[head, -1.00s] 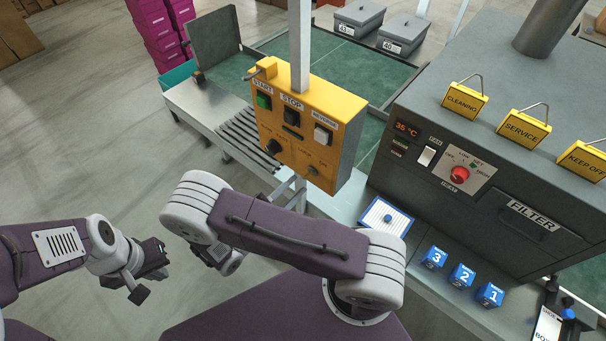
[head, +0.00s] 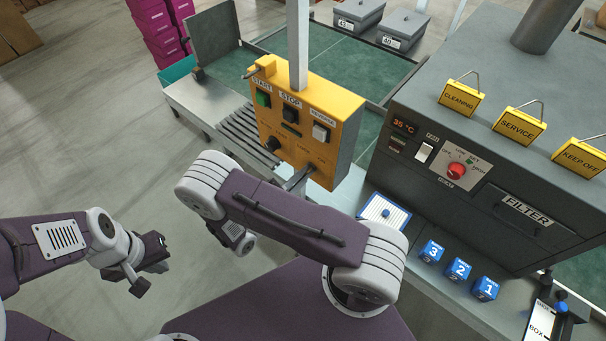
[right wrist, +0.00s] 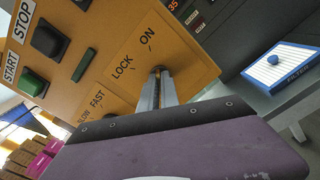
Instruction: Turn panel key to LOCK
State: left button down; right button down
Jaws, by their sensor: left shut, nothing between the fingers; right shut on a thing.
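The yellow control panel (head: 345,140) hangs on a post in the head view, with START, STOP and REVERSE buttons on its face. It also fills the upper part of the right wrist view (right wrist: 185,55). The panel key (right wrist: 158,70) sits beside the LOCK and ON marks and is mostly hidden by the fingers. My right gripper (right wrist: 157,84) is shut on the key; in the head view its fingers (head: 297,178) reach the panel's lower right part. Which mark the key points to cannot be told. My left gripper (head: 150,266) is shut and empty, away from the panel at lower left.
A speed knob (head: 273,144) is on the panel's lower left. The grey machine (head: 450,215) with a red knob and yellow signs stands to the right. Open floor is at left.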

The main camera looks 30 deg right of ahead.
jog(key=shift+n+p, duration=0.65)
jog(key=shift+n, duration=6.25)
jog(key=c, duration=1.6)
grip_release()
